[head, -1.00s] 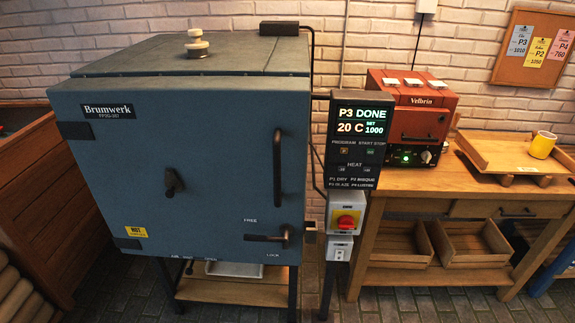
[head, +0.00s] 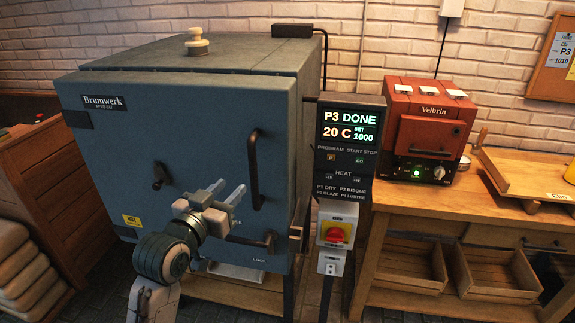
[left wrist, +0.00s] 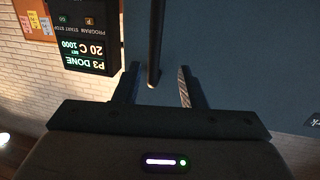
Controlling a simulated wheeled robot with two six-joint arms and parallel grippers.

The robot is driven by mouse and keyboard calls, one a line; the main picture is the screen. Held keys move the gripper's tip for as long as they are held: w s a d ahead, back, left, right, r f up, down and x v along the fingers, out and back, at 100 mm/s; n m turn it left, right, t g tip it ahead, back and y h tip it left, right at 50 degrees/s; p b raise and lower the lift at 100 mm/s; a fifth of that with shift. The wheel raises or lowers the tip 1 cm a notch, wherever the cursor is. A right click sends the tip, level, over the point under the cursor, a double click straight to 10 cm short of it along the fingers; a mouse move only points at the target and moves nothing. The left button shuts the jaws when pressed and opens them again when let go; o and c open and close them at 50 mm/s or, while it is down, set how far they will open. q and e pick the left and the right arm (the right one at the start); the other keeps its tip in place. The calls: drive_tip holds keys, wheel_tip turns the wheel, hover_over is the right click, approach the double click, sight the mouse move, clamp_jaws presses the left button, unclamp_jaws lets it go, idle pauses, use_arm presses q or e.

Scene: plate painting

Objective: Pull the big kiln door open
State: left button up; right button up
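The big blue Brumwerk kiln door (head: 205,140) looks shut in the head view. Its upright dark handle (head: 255,170) is on the right side of the door. The lever (head: 250,241) below lies about level, above the LOCK label. My left gripper (head: 230,189) is in front of the door, its fingertips just left of the handle in the picture. In the left wrist view, my left gripper (left wrist: 158,88) is open, with the handle (left wrist: 155,45) showing between its fingers and no finger seen touching it. My right gripper is not in view.
The control panel (head: 347,150) stands close to the right of the door and reads P3 DONE, 20 C. Below it is a red and yellow switch (head: 336,233). The small red Velbrin kiln (head: 425,140) sits on a wooden bench at the right. Stacked sacks (head: 22,270) lie at lower left.

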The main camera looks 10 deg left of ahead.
sight(251, 165)
use_arm(q)
drive_tip(key=p+x, duration=0.1)
drive_tip(key=x, duration=0.2)
drive_tip(key=r+p+x, duration=0.1)
drive_tip(key=x, duration=0.5)
drive_tip(key=shift+w+d+r+p, duration=0.15)
drive_tip(key=shift+d+r+p, duration=0.25)
drive_tip(key=shift+d, duration=0.05)
drive_tip(key=shift+w, duration=0.4)
clamp_jaws()
